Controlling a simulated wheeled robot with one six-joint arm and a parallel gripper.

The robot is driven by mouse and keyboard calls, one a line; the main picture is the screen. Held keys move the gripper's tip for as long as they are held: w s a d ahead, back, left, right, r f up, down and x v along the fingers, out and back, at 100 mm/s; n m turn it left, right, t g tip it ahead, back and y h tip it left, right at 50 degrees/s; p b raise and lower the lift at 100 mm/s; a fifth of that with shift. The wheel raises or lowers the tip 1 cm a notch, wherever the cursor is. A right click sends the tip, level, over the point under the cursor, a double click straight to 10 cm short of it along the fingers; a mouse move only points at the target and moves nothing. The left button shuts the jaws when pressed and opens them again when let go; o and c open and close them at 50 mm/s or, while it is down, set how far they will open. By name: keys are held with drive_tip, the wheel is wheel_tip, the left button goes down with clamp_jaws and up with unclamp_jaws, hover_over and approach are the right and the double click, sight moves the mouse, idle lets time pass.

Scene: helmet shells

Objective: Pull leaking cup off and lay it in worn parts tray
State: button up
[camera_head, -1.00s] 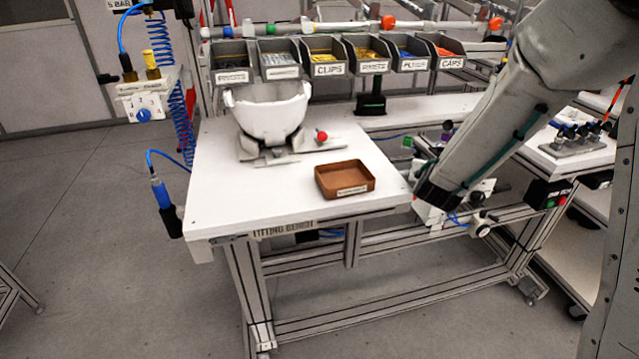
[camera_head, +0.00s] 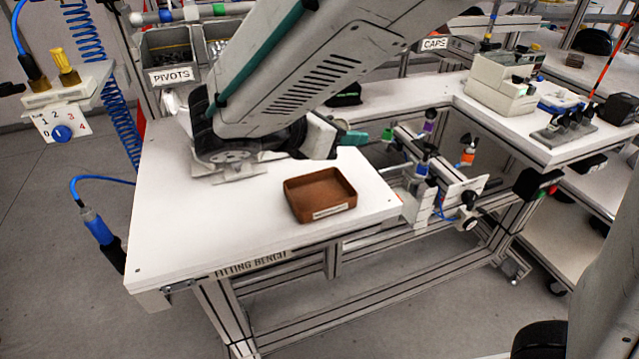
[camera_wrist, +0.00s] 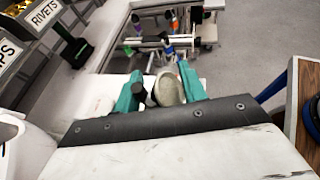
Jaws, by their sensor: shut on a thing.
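My gripper (camera_wrist: 158,95) has teal fingers and is shut on a small pale grey-beige rounded piece, which looks like the cup (camera_wrist: 169,90). The worn parts tray (camera_head: 294,203) is a shallow brown box with a white label, near the bench's front edge, and looks empty. The white helmet shell (camera_head: 178,101) is almost wholly hidden behind my arm; only a sliver shows.
The white fitting bench (camera_head: 180,235) has clear room left of and in front of the tray. A fixture with coloured knobs (camera_head: 425,170) stands beyond its right edge. Labelled bins (camera_head: 170,75) are behind. A blue hose tool (camera_head: 97,226) hangs at the left.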

drive_tip(key=shift+s+a+f, duration=0.1)
drive_tip(key=shift+a+f, duration=0.05)
drive_tip(key=shift+f, duration=1.35)
drive_tip(key=shift+a+f, duration=0.15)
drive_tip(key=shift+f, duration=1.35)
drive_tip(key=o, duration=1.1)
drive_tip(key=shift+c, duration=0.2)
drive_tip(key=v, duration=0.7)
drive_tip(key=shift+s+a+r, duration=0.15)
drive_tip(key=shift+s+a, duration=0.05)
drive_tip(key=shift+a, duration=0.05)
